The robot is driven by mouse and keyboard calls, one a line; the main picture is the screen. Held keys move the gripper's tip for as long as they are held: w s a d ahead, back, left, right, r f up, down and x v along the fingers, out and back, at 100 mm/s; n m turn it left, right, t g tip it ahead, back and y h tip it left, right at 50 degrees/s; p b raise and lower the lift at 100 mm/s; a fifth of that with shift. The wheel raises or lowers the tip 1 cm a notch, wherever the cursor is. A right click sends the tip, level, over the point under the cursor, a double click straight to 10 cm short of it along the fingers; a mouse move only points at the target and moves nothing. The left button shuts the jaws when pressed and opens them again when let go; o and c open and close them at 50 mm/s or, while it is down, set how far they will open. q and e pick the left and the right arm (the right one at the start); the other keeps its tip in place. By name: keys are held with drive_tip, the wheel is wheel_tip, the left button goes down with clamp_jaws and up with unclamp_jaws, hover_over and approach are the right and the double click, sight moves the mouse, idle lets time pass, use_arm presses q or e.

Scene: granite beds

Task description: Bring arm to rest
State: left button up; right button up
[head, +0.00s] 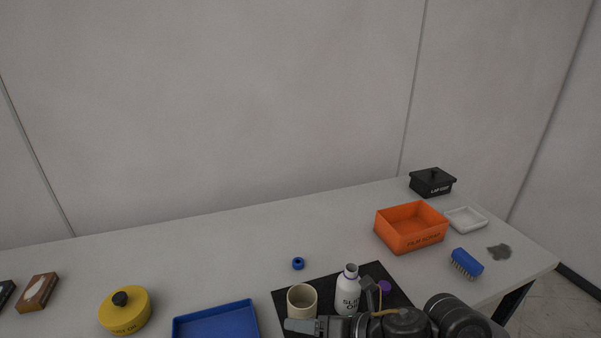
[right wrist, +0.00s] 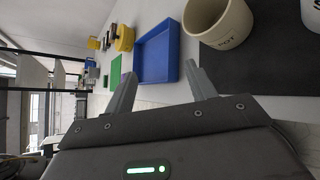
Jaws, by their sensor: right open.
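My right gripper (head: 322,322) is at the bottom of the head view, over the front of the black mat (head: 400,297), close to the cream pot (head: 301,302) and the white bottle (head: 348,290). In the right wrist view its two fingers (right wrist: 163,90) stand apart with nothing between them. The cream pot also shows there at the top (right wrist: 219,20), beyond the right-hand finger. Whether the gripper touches the pot or bottle cannot be told. My left gripper is not in view.
A blue tray (head: 216,322) and a yellow lidded pot (head: 125,311) lie left. A small blue ring (head: 298,263) sits behind the mat. An orange bin (head: 411,228), black box (head: 432,182), white dish (head: 466,220) and blue brush (head: 467,263) stand right. The bench's back middle is clear.

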drive_tip(key=d+f+m+t+h, duration=0.1)
drive_tip(key=m, duration=0.4)
drive_tip(key=d+f+m+t+h, duration=0.1)
drive_tip(key=d+m+t, duration=0.1)
drive_tip(key=m, duration=0.3)
drive_tip(key=d+m+t+h, duration=0.1)
drive_tip(key=m, duration=0.4)
drive_tip(key=shift+d+f, duration=0.2)
drive_tip(key=shift+f, duration=0.2)
drive_tip(key=s+d+f+m+g+h, duration=0.3)
drive_tip(key=s+d+f+m+h, duration=0.1)
drive_tip(key=s+d+f+m, duration=0.55)
drive_tip(key=s+d+f+m+g+h, duration=0.35)
drive_tip(key=s+d+f+m, duration=0.25)
drive_tip(key=s+d+m, duration=0.5)
wheel_tip(320, 180, down, 28)
drive_tip(key=s+a+m+g, duration=0.1)
drive_tip(key=a, duration=0.1)
drive_tip(key=s+d+f+g, duration=0.1)
drive_tip(key=s+d+f, duration=0.2)
drive_tip(key=s+f, duration=1.1)
drive_tip(key=shift+s+h, duration=0.45)
drive_tip(key=shift+s, duration=0.45)
